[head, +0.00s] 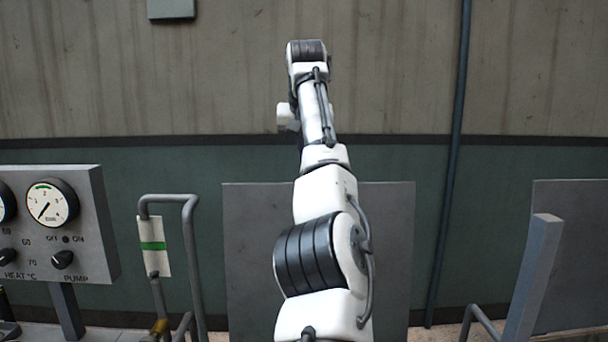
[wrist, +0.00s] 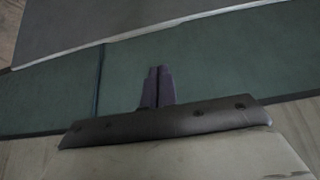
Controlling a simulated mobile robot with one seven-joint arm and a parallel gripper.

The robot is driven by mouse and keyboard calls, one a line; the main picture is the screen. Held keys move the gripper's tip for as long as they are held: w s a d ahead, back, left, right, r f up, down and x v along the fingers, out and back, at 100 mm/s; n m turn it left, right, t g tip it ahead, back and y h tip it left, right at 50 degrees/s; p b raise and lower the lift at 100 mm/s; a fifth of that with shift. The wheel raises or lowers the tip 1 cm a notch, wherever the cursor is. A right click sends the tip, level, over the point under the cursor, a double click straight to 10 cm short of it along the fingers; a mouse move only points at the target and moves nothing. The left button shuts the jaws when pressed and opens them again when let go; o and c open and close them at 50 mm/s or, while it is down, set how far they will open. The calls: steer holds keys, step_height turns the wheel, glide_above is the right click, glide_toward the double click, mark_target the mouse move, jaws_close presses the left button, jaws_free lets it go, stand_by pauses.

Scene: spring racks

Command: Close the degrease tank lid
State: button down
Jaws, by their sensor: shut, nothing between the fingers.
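An upright flat grey panel (head: 250,250) stands behind my arm in the head view and looks like a raised lid; my arm covers its middle. No label shows whether it is the degrease tank lid, and the tank is not in view. In the wrist view, a grey sheet with a pale edge (wrist: 150,25) fills the top, apart from my fingertips. My gripper (wrist: 158,70) is shut and empty in front of the green wall band. In the head view my arm reaches up and forward, and the gripper is hidden.
A control box with gauges and knobs (head: 95,225) stands at left. Next to it is a bent grey pipe frame (head: 190,240) with a green-striped tag (head: 153,246). A second grey panel (head: 575,240) and a slanted grey post (head: 535,280) stand at right. A thin pipe (head: 455,140) runs up the wall.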

steer(key=x, duration=0.8)
steer(key=shift+s+r, duration=0.25)
steer(key=shift+s, duration=0.8)
steer(key=shift+s+r, duration=0.25)
steer(key=shift+s, duration=0.8)
steer(key=shift+f, duration=0.1)
